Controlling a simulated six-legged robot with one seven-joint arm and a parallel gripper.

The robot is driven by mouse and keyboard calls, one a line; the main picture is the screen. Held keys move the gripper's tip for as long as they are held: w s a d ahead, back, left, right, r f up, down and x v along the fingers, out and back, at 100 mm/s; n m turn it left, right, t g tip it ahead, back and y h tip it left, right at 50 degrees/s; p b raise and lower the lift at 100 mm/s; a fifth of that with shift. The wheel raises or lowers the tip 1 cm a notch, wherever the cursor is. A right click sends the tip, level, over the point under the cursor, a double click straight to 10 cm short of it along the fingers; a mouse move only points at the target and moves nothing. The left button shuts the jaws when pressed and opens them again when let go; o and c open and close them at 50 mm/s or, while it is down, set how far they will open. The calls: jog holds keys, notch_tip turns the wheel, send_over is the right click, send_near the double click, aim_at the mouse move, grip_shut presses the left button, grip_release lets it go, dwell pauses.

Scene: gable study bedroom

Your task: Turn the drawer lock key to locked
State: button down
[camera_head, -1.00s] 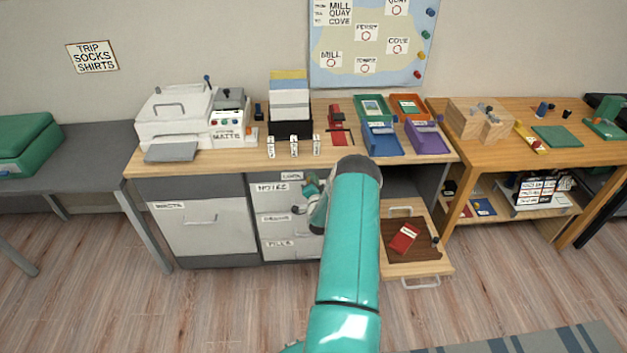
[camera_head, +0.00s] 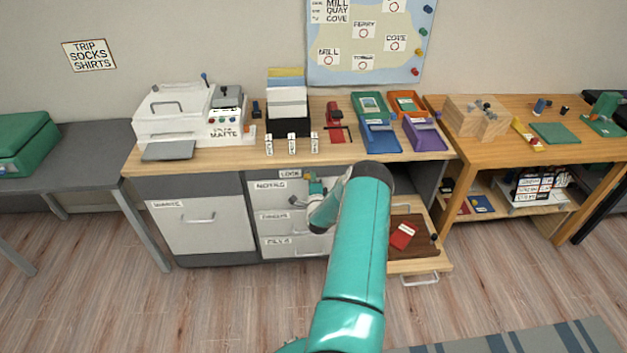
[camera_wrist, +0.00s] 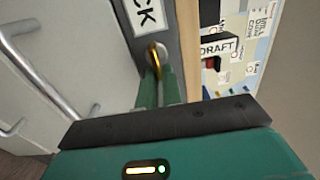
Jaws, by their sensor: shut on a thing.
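In the wrist view, a brass key (camera_wrist: 155,56) sits in a round lock on a dark grey strip. In the head view my gripper (camera_head: 314,184) is at the drawer unit's upper right, and my arm partly hides this area. The key is too small to make out there. The labelled grey drawers (camera_head: 286,218) look closed.
A pulled-out wooden drawer (camera_head: 440,268) with a red booklet (camera_head: 403,235) juts out right of my arm. Drawer handles (camera_wrist: 45,78) lie left of my gripper in the wrist view. The desktop (camera_head: 230,158) holds a printer, paper stack and trays.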

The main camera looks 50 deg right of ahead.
jog(key=shift+a, duration=0.1)
dwell(0.3)
jog(key=c, duration=1.6)
grip_release()
jog(key=shift+o, duration=0.2)
jog(key=v, duration=1.3)
jog(key=shift+s+a, duration=0.25)
jog(key=shift+s, duration=0.05)
